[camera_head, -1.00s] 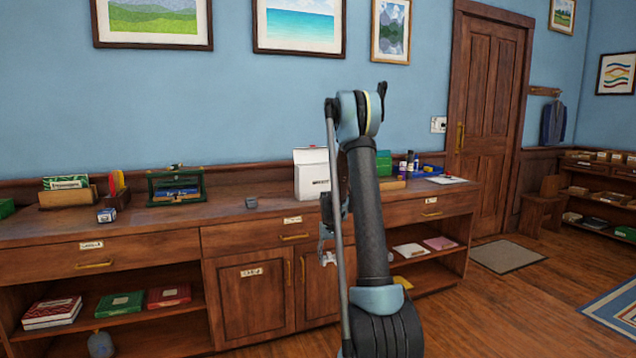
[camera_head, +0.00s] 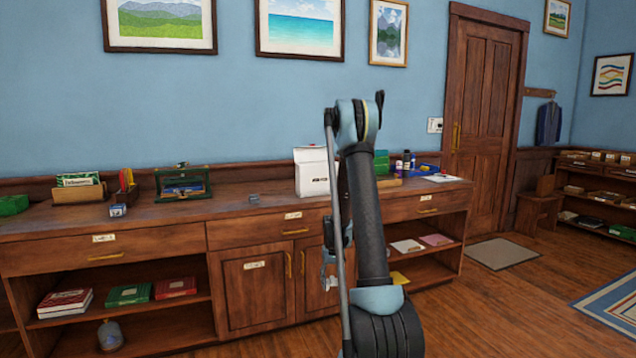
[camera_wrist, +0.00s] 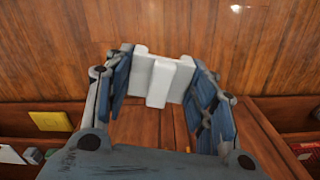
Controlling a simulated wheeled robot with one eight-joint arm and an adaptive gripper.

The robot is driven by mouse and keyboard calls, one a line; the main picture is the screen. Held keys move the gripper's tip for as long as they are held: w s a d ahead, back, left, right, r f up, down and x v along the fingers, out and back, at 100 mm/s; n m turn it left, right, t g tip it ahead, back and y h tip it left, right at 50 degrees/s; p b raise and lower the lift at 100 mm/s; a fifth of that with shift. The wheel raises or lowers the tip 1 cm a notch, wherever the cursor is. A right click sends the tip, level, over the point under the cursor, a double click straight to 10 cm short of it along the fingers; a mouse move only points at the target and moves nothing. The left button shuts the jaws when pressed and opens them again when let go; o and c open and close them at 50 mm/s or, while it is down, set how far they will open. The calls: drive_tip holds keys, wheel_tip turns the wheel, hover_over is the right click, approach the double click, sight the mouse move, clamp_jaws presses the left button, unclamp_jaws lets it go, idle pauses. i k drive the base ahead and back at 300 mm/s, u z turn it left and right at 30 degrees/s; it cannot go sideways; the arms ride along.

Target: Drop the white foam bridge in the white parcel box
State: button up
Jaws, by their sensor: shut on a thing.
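The white foam bridge (camera_wrist: 160,80) is held between the two blue-padded fingers of my gripper (camera_wrist: 160,84) in the wrist view, above the wooden floor and cabinet fronts. My gripper is shut on it. In the head view my arm hides most of the gripper, and only a small part shows left of the arm, in front of the cabinet doors and below the counter top. The white parcel box (camera_head: 311,172) stands upright on the counter, left of my arm, apart from the gripper. Its inside cannot be seen.
The long wooden counter (camera_head: 225,208) also holds a green-framed case (camera_head: 183,184), a card holder (camera_head: 78,190), a small grey block (camera_head: 254,199) and a blue tray (camera_head: 424,170) with bottles nearby. Open shelves hold books below. Floor is free at right, near a mat (camera_head: 502,254).

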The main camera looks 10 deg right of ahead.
sight(321, 191)
drive_tip(key=k, duration=0.25)
drive_tip(key=u, duration=0.25)
drive_tip(key=i, duration=1.25)
drive_tip(key=z, duration=0.35)
